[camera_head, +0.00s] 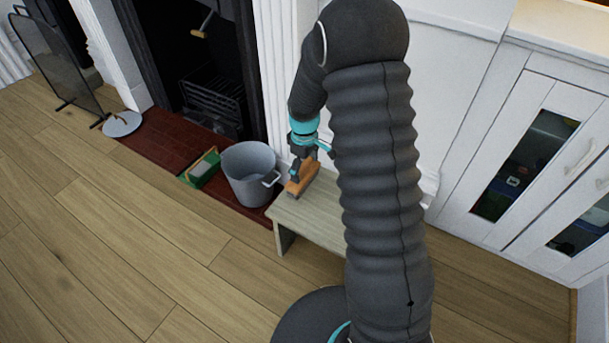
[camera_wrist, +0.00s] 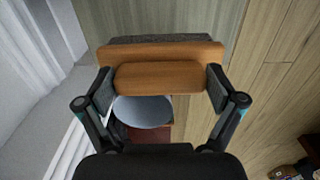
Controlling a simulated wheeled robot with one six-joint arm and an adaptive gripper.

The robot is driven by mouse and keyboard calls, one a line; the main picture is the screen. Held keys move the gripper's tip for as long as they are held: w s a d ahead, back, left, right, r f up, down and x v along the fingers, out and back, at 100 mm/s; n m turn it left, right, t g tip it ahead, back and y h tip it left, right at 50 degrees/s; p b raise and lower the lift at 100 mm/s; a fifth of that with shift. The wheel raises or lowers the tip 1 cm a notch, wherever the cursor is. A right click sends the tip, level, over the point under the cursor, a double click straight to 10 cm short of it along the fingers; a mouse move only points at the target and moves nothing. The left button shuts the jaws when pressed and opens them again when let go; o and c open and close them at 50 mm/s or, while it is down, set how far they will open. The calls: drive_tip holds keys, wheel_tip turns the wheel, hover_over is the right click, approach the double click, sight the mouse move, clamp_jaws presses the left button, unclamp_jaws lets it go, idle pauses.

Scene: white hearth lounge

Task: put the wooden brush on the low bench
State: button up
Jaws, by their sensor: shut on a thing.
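The wooden brush (camera_head: 302,179) is orange-brown, with a dark bristle side. My gripper (camera_head: 304,160) points down and is shut on it; in the wrist view the fingers grip both ends of the brush's raised grip block (camera_wrist: 160,77). The low bench (camera_head: 322,222) is pale grey-green wood and stands against the white wall. The brush is over or at its far left end. I cannot tell whether it touches the top. My arm hides the bench's right part. In the wrist view the bench top (camera_wrist: 185,20) shows beyond the brush.
A grey bucket (camera_head: 249,176) stands close to the bench's left end, with a green caddy (camera_head: 200,168) left of it on the red hearth (camera_head: 160,145). A white cabinet (camera_head: 545,130) is at right. The wooden floor in front is clear.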

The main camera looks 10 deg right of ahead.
sight(304, 176)
drive_tip(key=shift+f, duration=2)
drive_tip(key=shift+f, duration=0.2)
drive_tip(key=o, duration=1)
drive_tip(key=shift+c, duration=0.2)
drive_tip(key=shift+r, duration=0.15)
